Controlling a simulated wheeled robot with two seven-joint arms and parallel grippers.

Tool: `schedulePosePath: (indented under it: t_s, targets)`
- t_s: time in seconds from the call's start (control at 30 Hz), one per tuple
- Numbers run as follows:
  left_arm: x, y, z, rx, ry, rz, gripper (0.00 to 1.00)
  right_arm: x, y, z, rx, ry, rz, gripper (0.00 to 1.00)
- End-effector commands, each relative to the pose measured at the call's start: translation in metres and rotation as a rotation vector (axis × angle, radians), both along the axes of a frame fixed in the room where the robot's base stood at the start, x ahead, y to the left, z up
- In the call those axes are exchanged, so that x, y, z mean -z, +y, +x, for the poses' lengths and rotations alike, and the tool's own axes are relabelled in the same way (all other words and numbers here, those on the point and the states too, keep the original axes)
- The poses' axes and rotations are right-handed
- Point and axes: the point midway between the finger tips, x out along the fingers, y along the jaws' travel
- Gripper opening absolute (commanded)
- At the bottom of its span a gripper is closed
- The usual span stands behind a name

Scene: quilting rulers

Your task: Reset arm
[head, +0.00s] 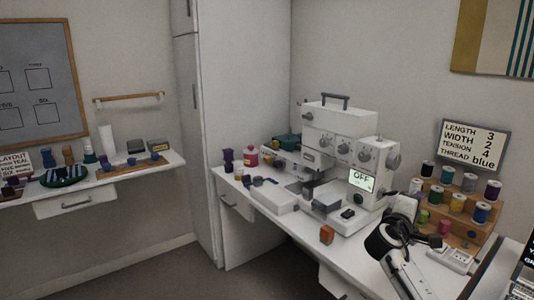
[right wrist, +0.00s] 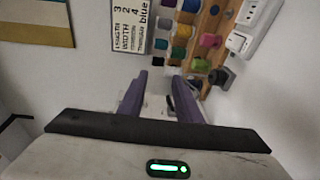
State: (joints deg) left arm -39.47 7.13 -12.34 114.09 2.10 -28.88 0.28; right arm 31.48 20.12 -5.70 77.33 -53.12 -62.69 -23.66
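My right arm comes in from the bottom right of the head view, with its dark wrist joint in front of the thread rack (head: 455,205). In the right wrist view my right gripper (right wrist: 161,90) shows two purple fingers standing apart with nothing between them. The fingers point towards the wall and rack area. My left gripper is in neither view.
A white sewing machine (head: 338,150) with an OFF display stands on the white table (head: 285,222), left of my right arm. An orange block (head: 327,234) lies near the front edge. A settings sign (head: 472,145) and a power strip (head: 450,257) are at the right.

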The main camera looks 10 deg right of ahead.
Motion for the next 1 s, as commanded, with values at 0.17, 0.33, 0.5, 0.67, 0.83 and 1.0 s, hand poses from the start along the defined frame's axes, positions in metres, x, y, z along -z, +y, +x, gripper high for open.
schedulePosePath:
  t_s: [0.17, 0.33, 0.5, 0.67, 0.83, 1.0]
  targets:
    - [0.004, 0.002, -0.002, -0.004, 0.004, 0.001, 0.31, 0.035, 0.065, 0.062, -0.302, -0.238, 0.424, 0.31]
    - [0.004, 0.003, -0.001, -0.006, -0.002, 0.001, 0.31, 0.033, 0.127, 0.094, -0.491, -0.464, 0.800, 0.31]
    - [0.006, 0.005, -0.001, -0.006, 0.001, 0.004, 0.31, 0.011, 0.172, 0.108, -0.614, -0.679, 1.137, 0.31]
    - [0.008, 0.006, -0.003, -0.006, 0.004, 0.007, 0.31, 0.090, 0.206, 0.070, -0.589, -0.558, 1.169, 0.31]
    - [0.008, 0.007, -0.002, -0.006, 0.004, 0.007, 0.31, 0.166, 0.245, 0.015, -0.565, -0.449, 1.237, 0.31]
    - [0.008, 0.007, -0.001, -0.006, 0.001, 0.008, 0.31, 0.244, 0.292, -0.071, -0.520, -0.322, 1.333, 0.31]
